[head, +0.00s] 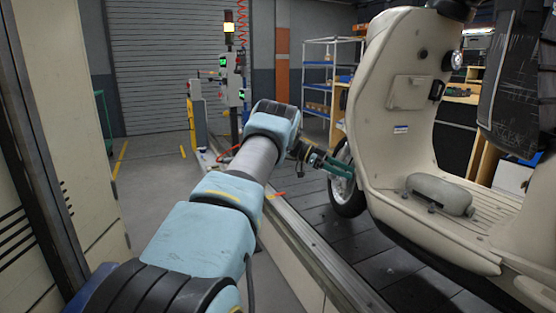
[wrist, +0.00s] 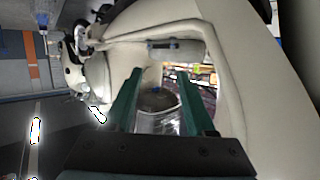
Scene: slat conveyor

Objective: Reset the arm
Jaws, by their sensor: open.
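My arm reaches forward from the bottom of the head view. My gripper (head: 338,167), with green fingers, is at its end, in front of or beside the scooter's front wheel (head: 346,190); the gap to it is hard to judge. In the wrist view my gripper (wrist: 158,95) has its two fingers apart. A greyish shape shows between or beyond them, too unclear to tell what it is. The cream scooter (head: 398,140) stands upright at the right and fills much of the wrist view (wrist: 235,70).
A grey rounded piece (head: 440,193) lies on the scooter's footboard. The dark slat conveyor (head: 345,235) runs beneath the scooter, with a metal edge rail (head: 300,243) near my arm. A cabinet (head: 85,150) stands close at left. A signal post (head: 231,90) stands behind. Floor is clear between.

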